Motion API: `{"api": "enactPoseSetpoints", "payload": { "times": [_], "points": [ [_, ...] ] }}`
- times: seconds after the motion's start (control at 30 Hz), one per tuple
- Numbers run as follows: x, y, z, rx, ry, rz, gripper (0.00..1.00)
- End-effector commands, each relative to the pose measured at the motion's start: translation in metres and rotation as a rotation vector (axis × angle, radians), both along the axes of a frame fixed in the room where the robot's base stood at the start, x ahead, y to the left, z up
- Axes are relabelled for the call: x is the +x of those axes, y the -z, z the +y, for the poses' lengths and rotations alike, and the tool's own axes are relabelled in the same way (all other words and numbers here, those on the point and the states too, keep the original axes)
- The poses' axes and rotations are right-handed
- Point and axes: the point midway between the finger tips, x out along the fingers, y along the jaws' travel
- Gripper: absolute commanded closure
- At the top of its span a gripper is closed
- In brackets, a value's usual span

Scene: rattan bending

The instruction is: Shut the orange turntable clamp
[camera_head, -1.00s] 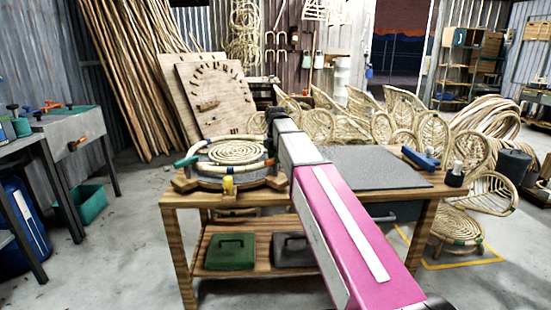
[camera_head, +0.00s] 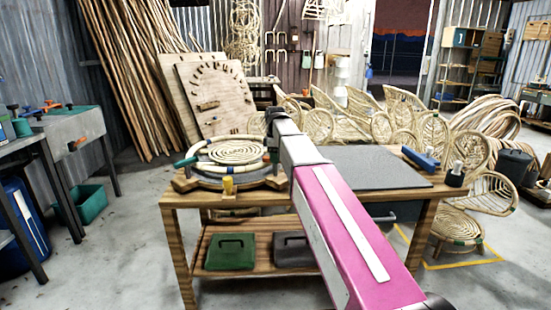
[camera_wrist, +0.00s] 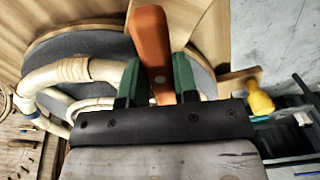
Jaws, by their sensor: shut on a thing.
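The orange turntable clamp (camera_wrist: 150,42) shows in the wrist view as an orange handle at the top centre. My gripper (camera_wrist: 153,85) has its two green fingers on either side of the handle and is shut on it. Behind it is the round grey turntable (camera_wrist: 86,46), with a pale bent rattan hoop (camera_wrist: 72,70) at its left. In the head view the turntable (camera_head: 215,183) sits on the left of the wooden workbench (camera_head: 230,199), with a coiled rattan disc (camera_head: 238,151) on it.
A yellow-handled clamp (camera_head: 228,184) stands at the turntable's front edge; a yellow knob also shows in the wrist view (camera_wrist: 260,102). A grey mat (camera_head: 375,168) covers the bench's right part. A blue tool (camera_head: 420,158) and a dark bottle holder (camera_head: 455,177) are at its right end.

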Motion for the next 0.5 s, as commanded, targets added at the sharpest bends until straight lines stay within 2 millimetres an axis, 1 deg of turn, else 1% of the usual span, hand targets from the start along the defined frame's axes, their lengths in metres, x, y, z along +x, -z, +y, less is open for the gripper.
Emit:
{"api": "enactPoseSetpoints", "payload": {
  "times": [0.2,0.5],
  "points": [
    [0.0002,-0.0004,0.0,0.0,0.2,-0.001,0.96],
    [0.0002,-0.0004,0.0,0.0,0.422,-0.001,0.96]
  ]
}}
